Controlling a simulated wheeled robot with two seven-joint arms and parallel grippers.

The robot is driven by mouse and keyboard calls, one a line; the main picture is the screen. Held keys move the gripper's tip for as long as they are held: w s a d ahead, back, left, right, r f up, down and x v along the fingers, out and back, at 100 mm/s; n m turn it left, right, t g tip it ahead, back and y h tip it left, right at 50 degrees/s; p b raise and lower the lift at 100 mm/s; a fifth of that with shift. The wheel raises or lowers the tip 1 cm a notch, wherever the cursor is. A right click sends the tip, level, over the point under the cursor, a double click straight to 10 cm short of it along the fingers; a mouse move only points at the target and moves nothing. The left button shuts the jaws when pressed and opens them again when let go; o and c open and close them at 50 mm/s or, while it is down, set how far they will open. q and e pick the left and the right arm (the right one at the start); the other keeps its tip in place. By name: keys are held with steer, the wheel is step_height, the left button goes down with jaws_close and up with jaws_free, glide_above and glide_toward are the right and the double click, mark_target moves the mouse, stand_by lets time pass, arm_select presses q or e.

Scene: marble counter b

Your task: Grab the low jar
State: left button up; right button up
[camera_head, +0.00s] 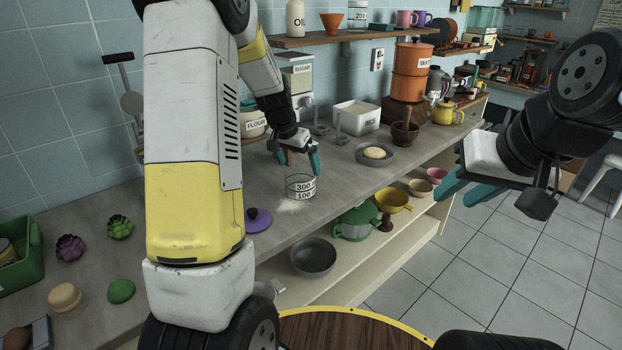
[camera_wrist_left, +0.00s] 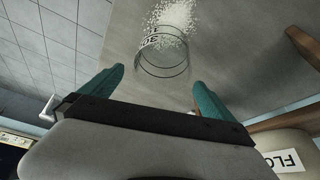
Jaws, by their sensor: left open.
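A clear glass jar (camera_head: 300,188) with the marks 300 and 100 stands on the counter, with white grains beside its base; it looks like the low jar. My left gripper (camera_head: 298,162) is open and empty just above and behind it, fingers pointing down. In the left wrist view the jar (camera_wrist_left: 162,58) lies just beyond and between the two teal fingertips (camera_wrist_left: 158,77), apart from them as far as I can tell. My right gripper (camera_head: 453,202) hangs at the right over the floor, its teal fingers apart and empty.
A purple lid (camera_head: 258,219) lies left of the jar. A grey dish (camera_head: 388,156) holding a round pale item and a white bin (camera_head: 356,118) are to the right. A flour container (camera_head: 253,123) stands behind. The counter's front edge runs close to the jar.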

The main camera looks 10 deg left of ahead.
arm_select(q)
steer(key=x, duration=0.8)
steer(key=shift+s+a+f, duration=0.15)
steer(key=shift+s+a, duration=0.05)
steer(key=shift+s, duration=0.1)
steer(key=c, duration=1.5)
